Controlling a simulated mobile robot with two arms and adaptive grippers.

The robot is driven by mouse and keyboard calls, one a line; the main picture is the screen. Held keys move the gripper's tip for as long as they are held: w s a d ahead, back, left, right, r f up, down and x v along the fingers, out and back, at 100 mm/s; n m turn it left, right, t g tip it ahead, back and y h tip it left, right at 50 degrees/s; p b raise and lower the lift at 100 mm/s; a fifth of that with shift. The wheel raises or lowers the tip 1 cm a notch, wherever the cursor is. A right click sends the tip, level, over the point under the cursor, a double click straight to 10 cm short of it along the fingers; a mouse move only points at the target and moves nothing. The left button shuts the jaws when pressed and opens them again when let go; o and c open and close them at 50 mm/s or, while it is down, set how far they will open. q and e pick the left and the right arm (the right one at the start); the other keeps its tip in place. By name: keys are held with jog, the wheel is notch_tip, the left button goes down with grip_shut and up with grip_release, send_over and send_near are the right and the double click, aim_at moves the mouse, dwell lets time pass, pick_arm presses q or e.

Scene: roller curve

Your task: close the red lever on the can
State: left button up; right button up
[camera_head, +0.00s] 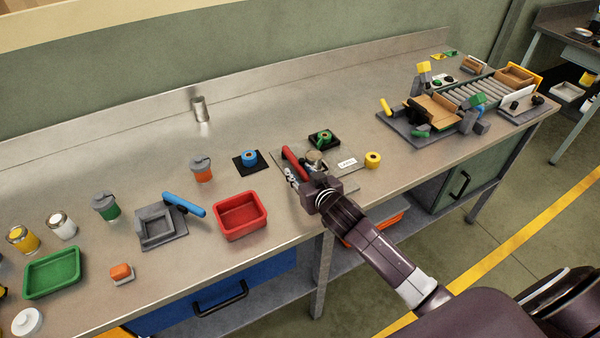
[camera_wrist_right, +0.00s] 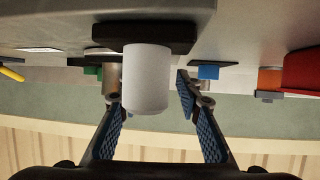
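The red lever (camera_head: 293,162) stands raised at a slant on a grey fixture plate (camera_head: 345,184) near the middle of the bench. A small beige can (camera_head: 316,157) is just right of it, partly hidden by my right gripper (camera_head: 304,177). That gripper is low over the near side of the fixture, close to the lever; contact cannot be told. In the wrist view, which is upside down, the fingers (camera_wrist_right: 148,90) are spread apart. A pale cylinder (camera_wrist_right: 146,82) on a dark base shows between them; I cannot tell whether it is the can. My left gripper is not in view.
A red bin (camera_head: 240,230) and a blue roll on a black mat (camera_head: 240,167) lie left of the fixture. A green part (camera_head: 322,137) is behind it and a yellow roll (camera_head: 373,159) to its right. A roller conveyor (camera_head: 470,92) stands at the far right.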

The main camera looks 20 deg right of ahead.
jog(key=v, duration=1.2)
dwell(0.8)
